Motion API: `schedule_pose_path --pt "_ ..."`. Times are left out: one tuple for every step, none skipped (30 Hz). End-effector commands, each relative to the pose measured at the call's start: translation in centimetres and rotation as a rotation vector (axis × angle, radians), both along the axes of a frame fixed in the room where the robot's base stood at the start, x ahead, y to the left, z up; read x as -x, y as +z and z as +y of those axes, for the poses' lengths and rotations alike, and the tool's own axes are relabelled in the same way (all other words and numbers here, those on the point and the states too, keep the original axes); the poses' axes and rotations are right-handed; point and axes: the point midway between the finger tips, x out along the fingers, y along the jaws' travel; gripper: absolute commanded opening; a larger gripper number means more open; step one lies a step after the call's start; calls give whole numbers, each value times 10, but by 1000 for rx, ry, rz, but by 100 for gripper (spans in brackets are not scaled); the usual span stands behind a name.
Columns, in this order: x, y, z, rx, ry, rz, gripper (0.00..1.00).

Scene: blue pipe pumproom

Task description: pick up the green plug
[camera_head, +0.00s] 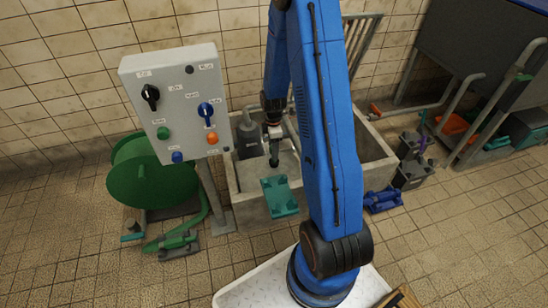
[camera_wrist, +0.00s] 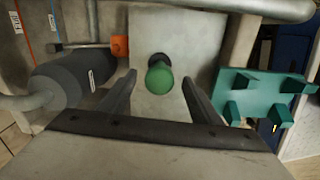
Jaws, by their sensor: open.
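The green plug (camera_wrist: 160,78) has a rounded green end and a dark part behind it. In the wrist view it stands out from a pale grey surface, in the gap between the fingers as seen from the wrist. My gripper (camera_wrist: 158,84) is open, with one dark finger on each side of the plug and no visible contact. I cannot tell whether the fingertips reach its depth. In the head view my gripper (camera_head: 274,146) is over the concrete basin, small and partly shaded; the plug cannot be made out clearly there.
A teal pegged bracket (camera_head: 280,197) is on the basin's front; it also shows right of the fingers in the wrist view (camera_wrist: 262,92). A dark grey cylinder (camera_wrist: 68,78) and an orange piece (camera_wrist: 120,46) lie left. A control panel (camera_head: 178,100) stands left of my arm.

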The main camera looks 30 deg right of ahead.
Motion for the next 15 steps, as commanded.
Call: schedule_pose_path --pt "1 -9 0 -2 0 5 58" --pt "1 -13 0 -1 0 4 58" --pt "1 -18 0 -1 0 2 58" --pt "1 -21 0 -1 0 3 58" --pt "1 -24 0 -1 0 3 58" --pt "1 -28 0 -1 0 3 58" --pt "0 -30 0 0 0 1 58" --pt "0 -31 0 0 0 1 58" --pt "0 -33 0 0 0 1 58" --pt "0 -34 0 0 0 1 58" --pt "0 -35 0 0 0 1 58" --pt "0 -36 0 0 0 1 58" --pt "0 -36 0 0 0 1 58" --pt "0 -37 0 0 0 1 58" --pt "0 -39 0 -1 0 2 58"
